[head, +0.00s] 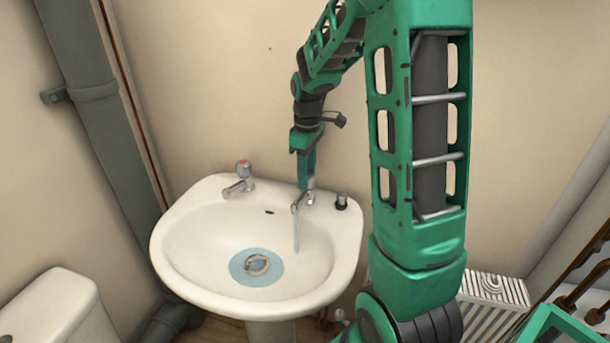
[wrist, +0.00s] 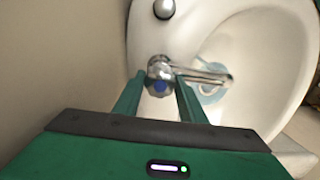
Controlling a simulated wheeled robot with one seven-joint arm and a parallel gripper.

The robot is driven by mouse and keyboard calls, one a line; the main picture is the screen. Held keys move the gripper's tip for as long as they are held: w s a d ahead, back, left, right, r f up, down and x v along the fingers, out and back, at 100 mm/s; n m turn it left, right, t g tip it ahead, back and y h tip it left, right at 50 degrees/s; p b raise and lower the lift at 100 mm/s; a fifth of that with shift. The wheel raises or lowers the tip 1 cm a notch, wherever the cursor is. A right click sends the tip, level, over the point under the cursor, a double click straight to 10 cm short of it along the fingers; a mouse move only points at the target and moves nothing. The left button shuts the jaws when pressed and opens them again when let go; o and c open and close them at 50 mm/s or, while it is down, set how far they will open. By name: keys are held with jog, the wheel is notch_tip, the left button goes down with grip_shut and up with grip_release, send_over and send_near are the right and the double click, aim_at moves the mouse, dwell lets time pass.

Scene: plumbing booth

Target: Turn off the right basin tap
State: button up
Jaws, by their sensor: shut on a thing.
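The right basin tap (head: 308,199) is a chrome tap on the back right rim of the white basin (head: 185,215). A thin stream of water (head: 296,236) runs from its spout into the basin. In the wrist view the tap's handle (wrist: 160,84) has a blue centre, and its spout (wrist: 205,76) points right over the bowl. My gripper (head: 308,188) comes down from above and is shut on the tap handle. In the wrist view my gripper's two green fingers (wrist: 157,94) stand on either side of the handle. The head view partly hides the handle behind the fingers.
The left tap (head: 241,178), with a red mark, stands on the rim's left side. A dark-topped fitting (head: 341,201) sits right of the right tap. Water lies around the drain (head: 257,265). The wall is close behind. A radiator (head: 495,300) and a toilet cistern (head: 55,315) flank the basin.

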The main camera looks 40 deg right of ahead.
jog(key=m, duration=1.3)
jog(key=shift+r, duration=0.1)
jog(key=m, duration=0.5)
jog(key=shift+w+m, duration=0.1)
jog(key=shift+m, duration=0.2)
jog(key=shift+a+m, duration=0.1)
jog(key=shift+m, duration=2.2)
jog(key=shift+w, duration=0.1)
jog(key=o, duration=1.1)
jog(key=shift+c, duration=0.2)
